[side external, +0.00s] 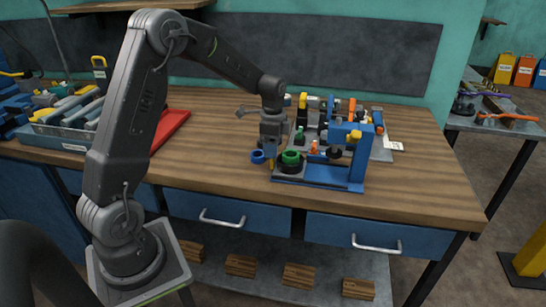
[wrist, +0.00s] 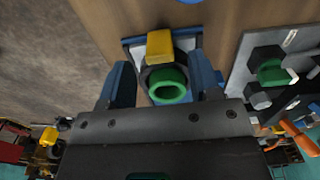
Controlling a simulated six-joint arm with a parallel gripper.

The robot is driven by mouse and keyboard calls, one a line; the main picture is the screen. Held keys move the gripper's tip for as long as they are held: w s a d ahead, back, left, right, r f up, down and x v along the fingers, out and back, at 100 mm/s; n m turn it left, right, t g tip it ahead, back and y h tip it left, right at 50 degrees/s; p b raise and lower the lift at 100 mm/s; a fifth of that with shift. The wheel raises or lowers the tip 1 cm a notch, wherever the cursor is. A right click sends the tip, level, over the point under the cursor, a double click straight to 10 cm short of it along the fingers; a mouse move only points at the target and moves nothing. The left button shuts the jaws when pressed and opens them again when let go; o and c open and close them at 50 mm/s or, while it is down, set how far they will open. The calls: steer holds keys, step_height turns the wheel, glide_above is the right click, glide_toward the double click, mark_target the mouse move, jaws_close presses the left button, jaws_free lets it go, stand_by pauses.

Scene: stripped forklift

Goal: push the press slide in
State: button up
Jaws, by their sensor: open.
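The blue press (side external: 357,160) stands near the front edge of the wooden bench, on a low base plate. At its left end a green ring (side external: 291,157) sits in a dark round holder, with a yellow block (side external: 271,163) beside it. I take these to be on the press slide, but cannot tell the slide's edges. My gripper (side external: 271,148) is above this end, pointing down. In the wrist view my gripper (wrist: 162,80) has its two blue fingers apart, one on each side of the green ring (wrist: 168,90), with the yellow block (wrist: 160,45) just beyond. Contact cannot be told.
A red tray (side external: 172,126) and a tool bin (side external: 65,130) are further left. The bench between the red tray and the press is clear.

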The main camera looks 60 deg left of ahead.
steer(key=shift+f, duration=2.1)
jaws_close()
